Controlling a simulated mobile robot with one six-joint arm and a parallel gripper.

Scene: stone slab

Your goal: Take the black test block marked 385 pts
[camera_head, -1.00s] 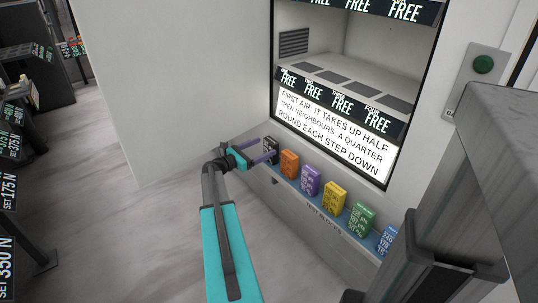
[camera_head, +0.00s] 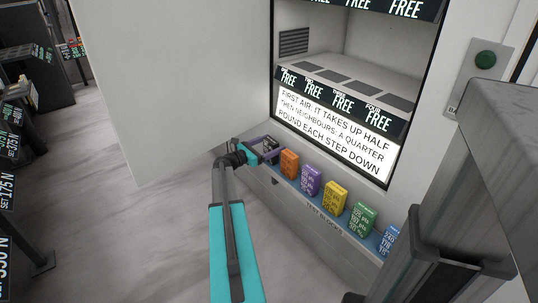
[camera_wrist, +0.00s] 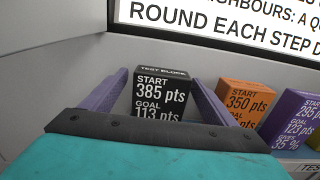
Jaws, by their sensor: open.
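The black test block (camera_wrist: 160,92) reads "START 385 pts, GOAL 113 pts" in the wrist view. It stands upright at the left end of the row, and its lower part is hidden by my gripper. In the head view the block (camera_head: 269,142) is mostly covered by my gripper. My gripper (camera_head: 277,149), with purple fingers, is open. In the wrist view its fingers (camera_wrist: 162,88) lie on either side of the black block, with a gap at each side. I cannot tell how far the fingertips reach along it.
The orange block (camera_head: 289,163) stands just right of my gripper, marked 350 pts. Purple (camera_head: 311,180), yellow (camera_head: 335,196), green (camera_head: 362,217) and blue (camera_head: 389,239) blocks follow along the ledge. A lit sign (camera_head: 335,137) and cabinet wall rise behind. A green button (camera_head: 485,60) is at upper right.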

